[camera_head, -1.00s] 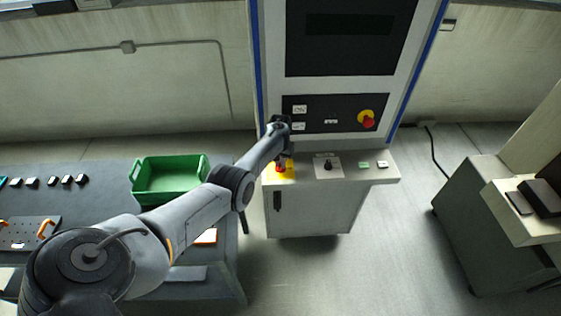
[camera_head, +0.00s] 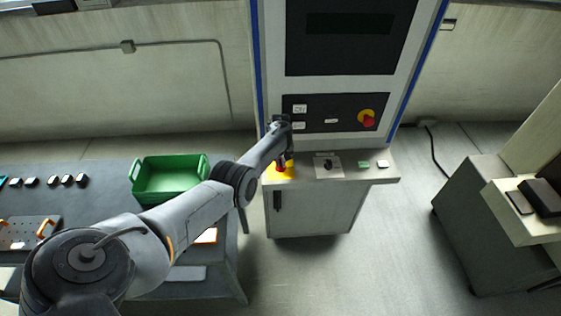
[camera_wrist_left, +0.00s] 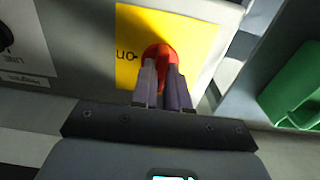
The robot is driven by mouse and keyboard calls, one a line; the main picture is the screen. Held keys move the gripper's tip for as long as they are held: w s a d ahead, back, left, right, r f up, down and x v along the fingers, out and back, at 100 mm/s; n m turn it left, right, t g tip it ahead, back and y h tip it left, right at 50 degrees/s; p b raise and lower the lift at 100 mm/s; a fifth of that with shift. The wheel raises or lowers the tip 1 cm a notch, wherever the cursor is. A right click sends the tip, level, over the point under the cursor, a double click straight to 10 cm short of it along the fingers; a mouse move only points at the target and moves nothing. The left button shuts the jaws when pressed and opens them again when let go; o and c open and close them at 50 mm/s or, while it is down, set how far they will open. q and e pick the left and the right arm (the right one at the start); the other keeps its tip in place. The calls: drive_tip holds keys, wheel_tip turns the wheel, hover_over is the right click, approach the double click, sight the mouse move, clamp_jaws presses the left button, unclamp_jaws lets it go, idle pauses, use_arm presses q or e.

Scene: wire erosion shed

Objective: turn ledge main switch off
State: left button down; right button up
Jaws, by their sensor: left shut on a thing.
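The ledge main switch is a red knob (camera_head: 281,167) on a yellow plate (camera_head: 269,176) at the left end of the machine's ledge. In the left wrist view the red knob (camera_wrist_left: 159,52) sits between the fingers, with the yellow plate (camera_wrist_left: 200,33) behind it and the label "ON" at its left. My left gripper (camera_wrist_left: 163,78) is shut on the knob, and the fingers hide its near part. In the head view the left gripper (camera_head: 284,158) reaches down to the knob from above. My right gripper is not in view.
A black rotary switch (camera_head: 328,165) and small green and white buttons lie further right on the ledge. Another red knob on yellow (camera_head: 368,121) is on the upright panel. A green bin (camera_head: 170,190) stands on the dark table at left.

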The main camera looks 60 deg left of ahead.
use_arm(q)
drive_tip(key=c, duration=1.1)
unclamp_jaws()
drive_tip(key=shift+r+p, duration=0.35)
drive_tip(key=shift+r, duration=0.3)
drive_tip(key=shift+r+p, duration=0.8)
drive_tip(key=shift+r, duration=3.95)
drive_tip(key=shift+d, duration=0.1)
